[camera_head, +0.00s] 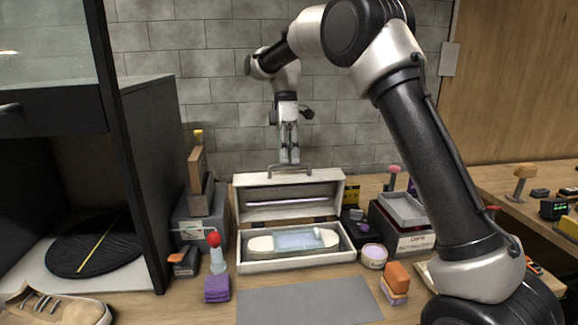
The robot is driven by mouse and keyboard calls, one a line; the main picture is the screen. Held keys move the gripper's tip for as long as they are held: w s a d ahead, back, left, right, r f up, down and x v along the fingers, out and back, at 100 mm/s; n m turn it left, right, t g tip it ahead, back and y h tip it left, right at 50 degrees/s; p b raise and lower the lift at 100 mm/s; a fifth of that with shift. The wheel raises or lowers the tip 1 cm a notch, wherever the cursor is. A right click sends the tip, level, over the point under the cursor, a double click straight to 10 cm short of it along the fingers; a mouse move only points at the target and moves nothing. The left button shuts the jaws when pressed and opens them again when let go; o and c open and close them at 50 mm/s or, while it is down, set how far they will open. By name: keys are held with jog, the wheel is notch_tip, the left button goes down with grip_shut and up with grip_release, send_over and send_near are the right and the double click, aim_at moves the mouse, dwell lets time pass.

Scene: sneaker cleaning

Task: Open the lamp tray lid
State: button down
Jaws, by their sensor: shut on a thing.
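The lamp tray (338,256) is a white box on the wooden table, and a pale lamp-like device (291,241) lies in it. Its lid (241,188) stands raised at the back, with its inner side facing forward and a long light tube (292,202) along it. A grey handle (273,168) sits at the lid's top edge. My gripper (289,163) points down from above and is shut on the handle. Its fingertips are small in this view, so the exact contact is hard to see.
A grey mat (310,301) lies in front of the tray. A red-topped bottle (216,252) and purple cloths (217,289) stand at left, a round tin (373,256) and an orange-topped brush (397,278) at right. A dark cabinet (150,190) bounds the left, a brick wall (210,80) the back.

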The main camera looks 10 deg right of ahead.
aim_at(289, 172)
jog(key=w+f+g, duration=0.1)
jog(key=w+f, duration=0.1)
jog(key=w, duration=0.1)
jog(key=shift+d+f, duration=0.1)
jog(key=shift+f, duration=0.1)
jog(key=shift+w+f+g, duration=0.1)
jog(key=shift+w+g, duration=0.3)
jog(key=shift+w, duration=0.25)
jog(key=c, duration=1.2)
grip_release()
jog(key=shift+w+f, duration=0.1)
jog(key=shift+c, duration=0.2)
